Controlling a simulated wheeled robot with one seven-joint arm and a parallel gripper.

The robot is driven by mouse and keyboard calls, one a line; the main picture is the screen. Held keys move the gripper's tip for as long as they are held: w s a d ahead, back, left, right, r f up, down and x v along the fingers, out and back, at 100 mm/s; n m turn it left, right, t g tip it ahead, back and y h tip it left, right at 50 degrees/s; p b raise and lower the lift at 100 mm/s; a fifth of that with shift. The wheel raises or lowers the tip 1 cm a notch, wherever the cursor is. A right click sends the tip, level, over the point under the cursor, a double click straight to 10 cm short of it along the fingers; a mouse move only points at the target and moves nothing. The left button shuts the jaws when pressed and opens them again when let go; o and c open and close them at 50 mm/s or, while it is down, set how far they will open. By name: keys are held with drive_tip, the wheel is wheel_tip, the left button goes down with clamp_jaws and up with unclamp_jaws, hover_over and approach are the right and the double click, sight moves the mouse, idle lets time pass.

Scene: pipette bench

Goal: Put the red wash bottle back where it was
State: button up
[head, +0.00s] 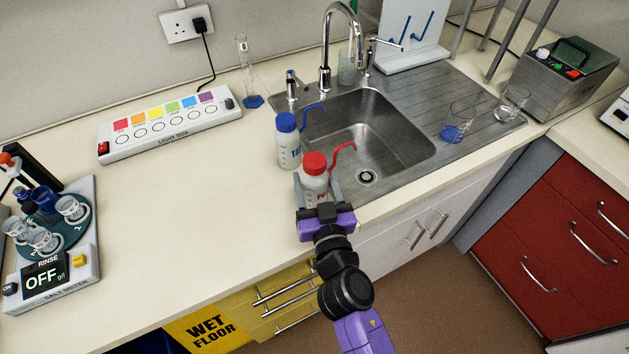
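The red wash bottle (315,186) is white with a red cap and a red bent spout that points right. It is upright at the front left corner of the sink, near the counter's front edge.
The steel sink (420,150) with its tap (326,70) lies right of the bottles. Glass beakers stand on the drainboard. The counter between (190,200) is clear.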

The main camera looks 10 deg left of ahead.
drive_tip(key=shift+f, duration=0.15)
drive_tip(key=o, duration=0.8)
drive_tip(key=shift+r, duration=0.25)
drive_tip(key=b+v, duration=0.2)
drive_tip(key=v, duration=1)
drive_tip(key=shift+f, duration=0.1)
